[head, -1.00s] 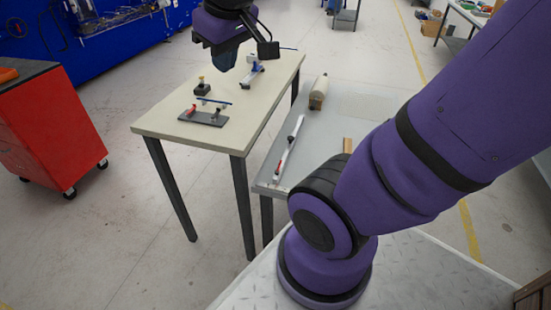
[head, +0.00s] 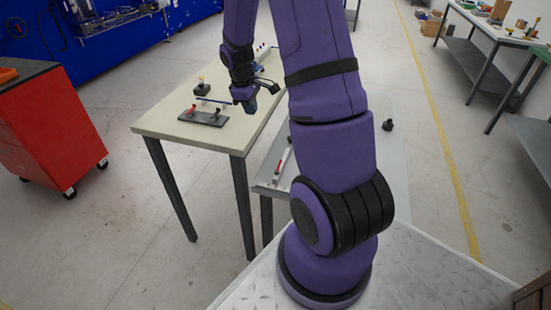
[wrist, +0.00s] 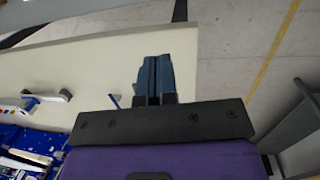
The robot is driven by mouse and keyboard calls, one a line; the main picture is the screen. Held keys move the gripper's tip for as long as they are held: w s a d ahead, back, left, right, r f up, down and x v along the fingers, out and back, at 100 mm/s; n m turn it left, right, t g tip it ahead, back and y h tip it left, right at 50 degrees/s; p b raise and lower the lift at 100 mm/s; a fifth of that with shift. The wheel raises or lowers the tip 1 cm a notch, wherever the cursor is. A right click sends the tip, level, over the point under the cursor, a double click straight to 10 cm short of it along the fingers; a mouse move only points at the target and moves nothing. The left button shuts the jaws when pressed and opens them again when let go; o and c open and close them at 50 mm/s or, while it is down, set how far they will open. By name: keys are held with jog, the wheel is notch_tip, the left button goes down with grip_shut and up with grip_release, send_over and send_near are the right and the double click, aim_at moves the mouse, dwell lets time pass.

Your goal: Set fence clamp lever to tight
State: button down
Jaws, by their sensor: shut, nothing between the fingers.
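My gripper (head: 250,104) is shut and empty, above the right part of the cream table (head: 170,127). In the wrist view, its dark blue fingers (wrist: 154,78) are pressed together over the pale tabletop. A dark base plate (head: 203,117) with a red knob, a dark knob and a blue bar sits on this table, left of my gripper. A pale rail with a red piece (head: 283,160) lies on the lower grey table, partly hidden by my arm. I cannot tell which part is the fence clamp lever.
A small dark block with a yellow knob (head: 202,88) stands behind the base plate. A red cabinet (head: 50,125) stands at left.

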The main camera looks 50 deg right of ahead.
jog(key=n+g, duration=0.1)
jog(key=n, duration=0.1)
send_near(279, 167)
jog(key=shift+y, duration=0.4)
jog(key=w+r, duration=0.1)
jog(key=w+d+r, duration=0.1)
jog(key=w, duration=0.1)
jog(key=shift+d+r, duration=0.25)
jog(key=shift+r, duration=0.15)
jog(key=f, duration=0.3)
jog(key=s+f, duration=0.1)
jog(key=f, duration=0.2)
jog(key=s+d+f, duration=0.1)
jog(key=f, duration=0.2)
jog(key=shift+f, duration=0.4)
